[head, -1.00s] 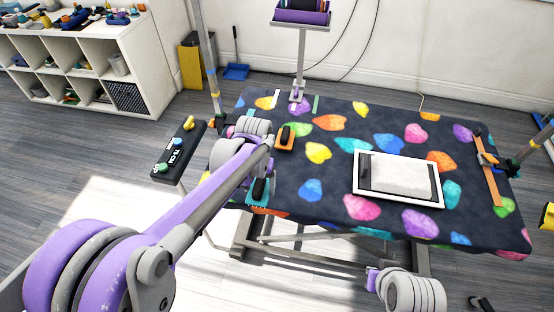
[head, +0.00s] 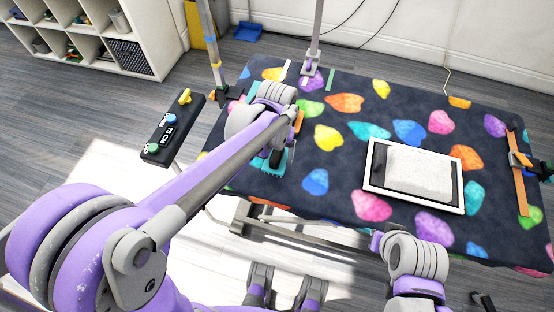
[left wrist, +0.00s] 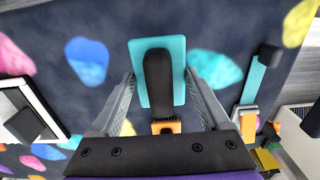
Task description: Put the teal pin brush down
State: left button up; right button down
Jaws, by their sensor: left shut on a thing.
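The teal pin brush has a flat teal head and a dark handle. In the left wrist view the brush (left wrist: 147,48) lies between the fingers of my left gripper (left wrist: 160,80), which is shut on its dark handle. In the head view the brush (head: 273,167) shows below my left wrist, over the left end of the patterned grooming table (head: 345,210). My arm hides most of the left gripper there. I cannot tell whether the brush touches the table top. My right gripper is not in view; only part of my right arm shows.
A white-framed tray with a pale pad (head: 418,207) lies at the table's right half. A black control box (head: 172,130) stands off the left edge. The mat between brush and tray is clear.

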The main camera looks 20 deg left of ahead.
pick_arm(q)
jog(key=shift+f, duration=1.65)
jog(key=shift+f+b, duration=0.2)
jog(key=shift+b, duration=0.15)
jog(key=o, duration=1)
jog(key=shift+o, duration=0.2)
jog(key=shift+r, duration=0.15)
